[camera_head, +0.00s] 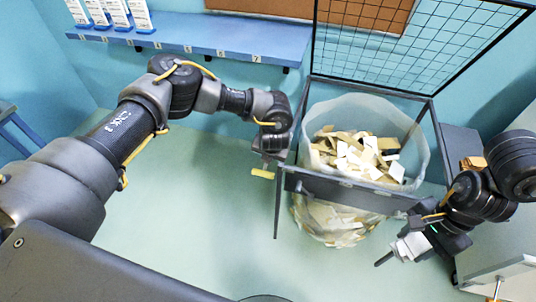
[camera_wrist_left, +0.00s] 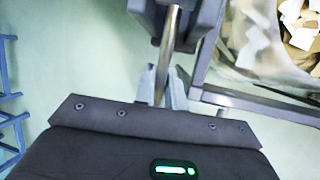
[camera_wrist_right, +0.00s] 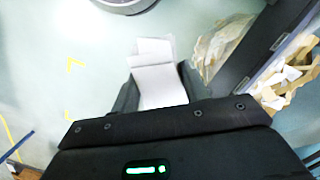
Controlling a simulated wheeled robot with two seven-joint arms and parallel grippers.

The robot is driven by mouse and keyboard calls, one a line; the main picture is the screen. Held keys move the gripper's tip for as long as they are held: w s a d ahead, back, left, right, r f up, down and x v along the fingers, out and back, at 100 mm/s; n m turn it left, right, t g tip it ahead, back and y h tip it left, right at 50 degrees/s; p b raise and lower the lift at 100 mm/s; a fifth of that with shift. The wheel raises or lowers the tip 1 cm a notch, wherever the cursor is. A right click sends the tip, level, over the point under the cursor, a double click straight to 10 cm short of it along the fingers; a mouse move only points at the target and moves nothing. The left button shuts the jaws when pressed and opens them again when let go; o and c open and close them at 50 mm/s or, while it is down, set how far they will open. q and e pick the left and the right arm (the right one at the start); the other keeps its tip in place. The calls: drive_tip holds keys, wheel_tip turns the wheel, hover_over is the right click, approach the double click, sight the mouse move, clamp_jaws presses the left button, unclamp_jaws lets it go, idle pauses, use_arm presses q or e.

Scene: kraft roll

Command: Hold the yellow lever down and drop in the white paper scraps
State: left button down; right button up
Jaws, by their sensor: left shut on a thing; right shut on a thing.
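My left gripper (camera_head: 270,158) is at the front left corner of the bin frame (camera_head: 345,188). It is shut on the lever, whose yellow end (camera_head: 262,174) sticks out to the left below the fingers; in the left wrist view a metal bar (camera_wrist_left: 172,50) runs between the fingertips (camera_wrist_left: 162,85). My right gripper (camera_head: 418,243) is shut on white paper scraps (camera_wrist_right: 155,70), low in front of the bin's right side and outside it. The mesh lid (camera_head: 415,50) stands raised. The clear bag (camera_head: 345,108) holds white and brown scraps (camera_head: 355,155).
A blue shelf (camera_head: 190,35) with numbered places and several white cards (camera_head: 115,12) runs along the back wall. A grey cabinet (camera_head: 505,225) stands at the right, near my right arm. The green floor (camera_head: 190,215) left of the bin is clear.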

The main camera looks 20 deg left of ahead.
use_arm(q)
drive_tip(key=shift+w+d+r, duration=0.1)
drive_tip(key=shift+d+r, duration=0.15)
drive_tip(key=shift+r, duration=0.85)
drive_tip(key=shift+w+d+r, duration=0.1)
drive_tip(key=shift+d+r, duration=0.1)
drive_tip(key=shift+r, duration=1)
drive_tip(key=c, duration=1.5)
unclamp_jaws()
drive_tip(key=shift+s, duration=0.1)
drive_tip(key=shift+o, duration=0.5)
drive_tip(key=shift+a, duration=0.25)
drive_tip(key=v, duration=1.2)
drive_tip(key=shift+s, duration=0.1)
drive_tip(key=shift+d, duration=0.15)
